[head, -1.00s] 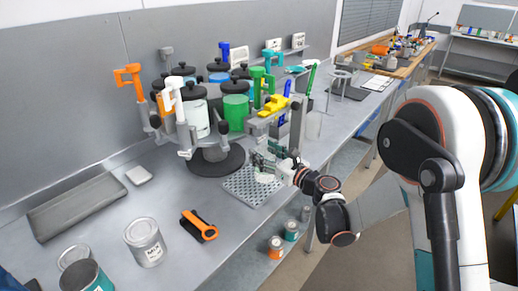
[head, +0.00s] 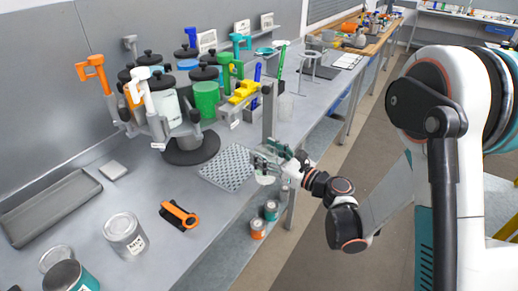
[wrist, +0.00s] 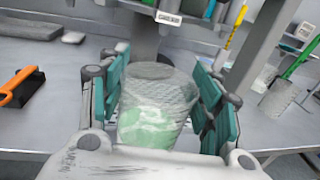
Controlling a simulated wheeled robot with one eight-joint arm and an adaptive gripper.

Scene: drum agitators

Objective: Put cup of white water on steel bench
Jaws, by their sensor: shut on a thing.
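My gripper (head: 268,162) is shut on a clear cup (wrist: 158,100), with one teal-padded finger on each side of it. In the wrist view the cup looks upright, with pale whitish-green content in its lower part. In the head view the cup (head: 265,179) is small and partly covered by the fingers. It is held at the front edge of the steel bench (head: 215,215), just right of a perforated drip tray (head: 226,168). Whether the cup is over the bench top or just past its edge is hard to tell.
A carousel of lidded drums (head: 190,140) stands behind the tray. An orange-and-black tool (head: 179,215), a tin (head: 125,235) and a grey tray (head: 50,205) lie to the left. Bare bench lies between them. Small cans (head: 258,229) stand on the shelf below.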

